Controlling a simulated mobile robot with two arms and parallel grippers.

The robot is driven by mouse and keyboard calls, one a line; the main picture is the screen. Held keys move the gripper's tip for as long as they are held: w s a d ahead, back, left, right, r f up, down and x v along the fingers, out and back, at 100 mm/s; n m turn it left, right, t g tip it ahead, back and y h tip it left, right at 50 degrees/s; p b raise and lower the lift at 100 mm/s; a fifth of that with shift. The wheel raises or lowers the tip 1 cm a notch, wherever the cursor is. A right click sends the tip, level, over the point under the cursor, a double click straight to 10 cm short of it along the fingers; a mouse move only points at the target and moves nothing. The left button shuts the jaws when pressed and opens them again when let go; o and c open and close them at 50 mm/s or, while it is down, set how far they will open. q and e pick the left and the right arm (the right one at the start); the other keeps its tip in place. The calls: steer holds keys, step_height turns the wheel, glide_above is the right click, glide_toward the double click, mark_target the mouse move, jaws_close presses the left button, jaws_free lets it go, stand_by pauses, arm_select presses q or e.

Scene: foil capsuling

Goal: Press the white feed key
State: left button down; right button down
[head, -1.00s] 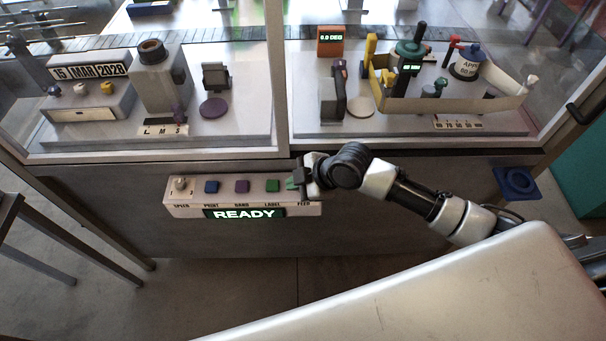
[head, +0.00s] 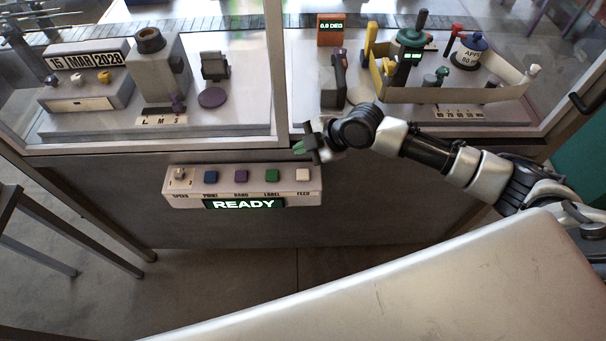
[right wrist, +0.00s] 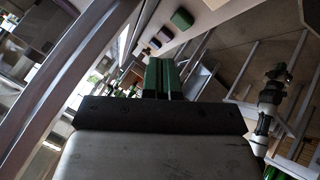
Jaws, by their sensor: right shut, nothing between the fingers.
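The white feed key (head: 303,175) is at the right end of the control panel (head: 235,200), above the label FEED, and is in plain view. My right gripper (head: 299,148) is just above the feed key in the head view, apart from it, near the lower edge of the glazed machine front. Its green fingers are closed together and empty, as the right wrist view (right wrist: 163,76) also shows. My left gripper is not in view.
The panel also has a speed knob (head: 179,175) and blue (head: 211,177), purple (head: 241,177) and green (head: 272,176) keys, with a lit READY display (head: 243,204). A large pale surface (head: 400,295) fills the lower right. Window posts stand beside my right gripper.

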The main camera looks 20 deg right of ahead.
mark_target(303, 175)
step_height(303, 175, down, 7)
steer(key=b, duration=0.5)
steer(key=shift+f, duration=0.1)
stand_by(1.7)
steer(key=shift+f+b, duration=0.3)
steer(key=shift+f, duration=0.05)
steer(key=shift+f+b, duration=0.45)
steer(key=shift+f, duration=0.1)
stand_by(0.6)
steer(key=shift+r+p, duration=0.75)
steer(key=shift+r, duration=0.2)
steer(key=shift+r, duration=0.1)
step_height(303, 175, up, 5)
steer(key=p, duration=0.4)
